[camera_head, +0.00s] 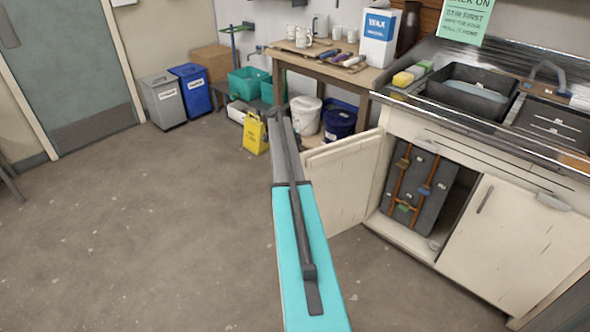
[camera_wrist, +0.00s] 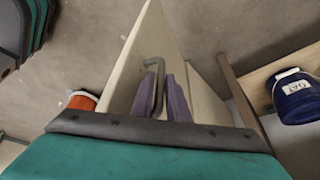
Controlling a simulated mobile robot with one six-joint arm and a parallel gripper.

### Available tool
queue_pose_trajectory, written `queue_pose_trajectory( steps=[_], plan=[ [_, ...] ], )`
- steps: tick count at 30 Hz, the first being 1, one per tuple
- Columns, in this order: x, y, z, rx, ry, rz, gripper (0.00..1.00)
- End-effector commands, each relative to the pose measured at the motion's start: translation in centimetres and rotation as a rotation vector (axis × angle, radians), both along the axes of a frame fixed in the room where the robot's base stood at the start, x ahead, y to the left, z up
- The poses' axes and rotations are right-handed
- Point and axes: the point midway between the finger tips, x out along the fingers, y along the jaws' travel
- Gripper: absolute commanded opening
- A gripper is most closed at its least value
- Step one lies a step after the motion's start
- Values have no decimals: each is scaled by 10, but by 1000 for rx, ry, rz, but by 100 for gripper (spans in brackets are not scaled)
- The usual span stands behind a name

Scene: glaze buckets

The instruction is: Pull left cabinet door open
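The left cabinet door (camera_head: 340,183), worn cream, stands swung far out from the cabinet under the sink. In the wrist view it is the pale panel (camera_wrist: 138,62) running away from me. Its grey bar handle (camera_wrist: 157,70) lies between the two purple fingers of my gripper (camera_wrist: 162,97). The fingers stand close on both sides of the bar and look shut on it. In the head view my teal arm hides the fingers and the handle.
The right cabinet door (camera_head: 510,240) is closed. A wooden table (camera_head: 320,67) stands behind the open door, with a white bucket (camera_head: 304,116) and a dark blue bucket (camera_head: 338,124) below it. A yellow floor sign (camera_head: 254,134) stands to the left. The floor in front is clear.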

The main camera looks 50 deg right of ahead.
Motion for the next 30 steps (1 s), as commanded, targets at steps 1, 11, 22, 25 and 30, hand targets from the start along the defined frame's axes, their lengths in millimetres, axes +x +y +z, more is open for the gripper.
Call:
queue_pose_trajectory(
  steps=[1, 11, 22, 25, 30],
  plan=[
    [0, 0, 0, 0, 0, -1, 18],
    [0, 0, 1, 0, -1, -2, 18],
    [11, 8, 31, -1, -2, 0, 18],
    [16, 11, 46, -2, -3, 0, 18],
    [24, 17, 71, -1, -2, -1, 18]
  ],
)
